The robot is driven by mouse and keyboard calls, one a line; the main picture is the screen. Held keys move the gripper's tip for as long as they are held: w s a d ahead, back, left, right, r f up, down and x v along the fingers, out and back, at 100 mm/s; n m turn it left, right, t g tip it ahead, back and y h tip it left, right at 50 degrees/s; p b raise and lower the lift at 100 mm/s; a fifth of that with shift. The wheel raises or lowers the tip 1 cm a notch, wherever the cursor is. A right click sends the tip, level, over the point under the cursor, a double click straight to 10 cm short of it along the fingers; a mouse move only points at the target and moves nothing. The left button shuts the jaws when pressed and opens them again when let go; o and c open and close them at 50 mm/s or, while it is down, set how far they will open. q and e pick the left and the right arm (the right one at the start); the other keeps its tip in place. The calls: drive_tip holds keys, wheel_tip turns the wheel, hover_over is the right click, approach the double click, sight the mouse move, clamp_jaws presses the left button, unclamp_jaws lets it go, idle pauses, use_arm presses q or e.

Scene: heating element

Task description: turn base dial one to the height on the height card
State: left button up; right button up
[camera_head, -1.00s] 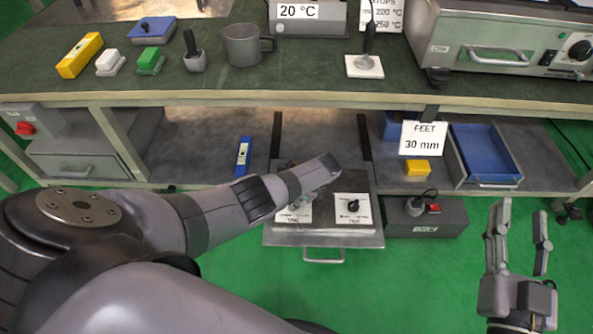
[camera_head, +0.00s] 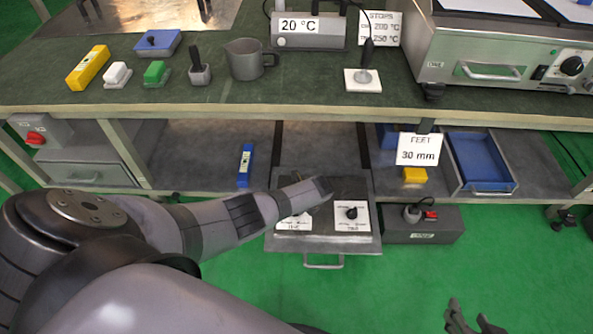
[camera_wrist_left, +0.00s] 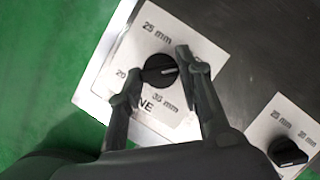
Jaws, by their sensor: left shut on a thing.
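The height card (camera_head: 418,149) hangs under the worktop edge and reads FEET 30 mm. Base dial one (camera_wrist_left: 159,70) is a round black knob on a white label with 20, 25 mm and 30 mm marks. Its white line points right in the left wrist view, not at any of the legible marks. My left gripper (camera_wrist_left: 158,74) is shut on dial one, a finger on either side. In the head view my left arm hides that dial. My right gripper (camera_head: 468,316) is open and empty at the lower right, partly out of frame.
A second dial (camera_head: 351,213) sits right of dial one on the same metal base (camera_head: 327,243). A dark box with a red switch (camera_head: 431,215), a yellow block (camera_head: 415,175) and a blue tray (camera_head: 484,160) are farther right. Green floor lies clear in front.

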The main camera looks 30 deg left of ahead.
use_arm(q)
drive_tip(key=shift+s+d+f, duration=0.1)
drive_tip(key=shift+s+f, duration=0.15)
drive_tip(key=o, duration=1.2)
drive_tip(key=shift+w+r, duration=0.1)
drive_tip(key=shift+w, duration=0.1)
drive_tip(key=shift+c, duration=0.2)
drive_tip(key=shift+r, duration=0.1)
drive_tip(key=v, duration=1.1)
drive_tip(key=shift+r, duration=0.35)
drive_tip(key=shift+d, duration=0.1)
